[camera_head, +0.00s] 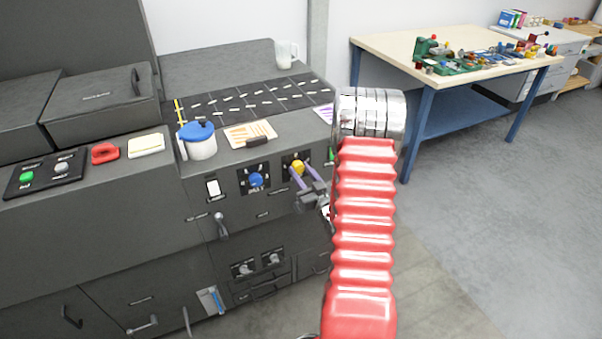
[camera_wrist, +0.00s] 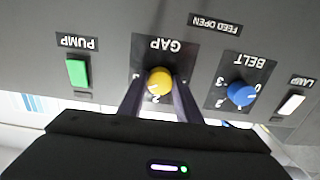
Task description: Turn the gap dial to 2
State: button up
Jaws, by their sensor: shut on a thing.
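The gap dial (camera_wrist: 159,82) is a yellow knob on a black plate lettered GAP, upside down in the wrist view. It also shows in the head view (camera_head: 298,167) on the front of the dark machine. My gripper (camera_wrist: 158,92) has its two fingers on either side of the yellow knob and is shut on it. It also shows in the head view (camera_head: 298,174), reaching in from the right. The fingers cover part of the dial's plate, and I cannot tell which number the pointer marks.
The blue belt dial (camera_wrist: 241,93) sits beside the gap dial. A green pump switch (camera_wrist: 77,72) and a white lamp switch (camera_wrist: 291,103) flank them. A blue-lidded pot (camera_head: 198,141) stands on the machine's top. A workbench (camera_head: 400,45) stands behind at the right, with clear floor before it.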

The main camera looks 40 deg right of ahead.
jog(key=n, duration=1.2)
jog(key=shift+a, duration=0.1)
dwell(0.4)
jog(key=o, duration=1.1)
jog(key=shift+s, duration=0.15)
jog(key=v, duration=1.3)
jog(key=shift+s+a+r, duration=0.1)
jog(key=shift+s+r, duration=0.05)
jog(key=shift+s, duration=0.1)
